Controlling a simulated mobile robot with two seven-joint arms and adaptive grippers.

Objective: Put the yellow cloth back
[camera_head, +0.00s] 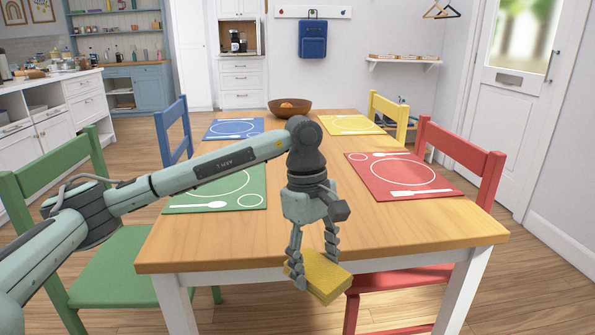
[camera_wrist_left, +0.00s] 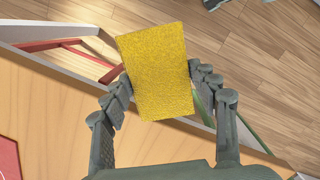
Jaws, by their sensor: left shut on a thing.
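The yellow cloth (camera_head: 322,279) is a flat, thick rectangle in the head view. My left gripper (camera_head: 307,270) is shut on it, with the fingers pointing down and the cloth between them. The cloth is held in front of the table's near edge, over the floor side. In the left wrist view the cloth (camera_wrist_left: 158,70) shows between the two fingers of my left gripper (camera_wrist_left: 160,85), one at each long side. My right gripper is not in view.
The wooden table (camera_head: 420,232) carries green (camera_head: 250,195), blue (camera_head: 212,129), yellow (camera_head: 350,124) and red (camera_head: 370,172) placemats and a brown bowl (camera_head: 277,106). Chairs in matching colours stand around it. A wall shelf (camera_head: 402,62) is at the back right. Floor is free at right.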

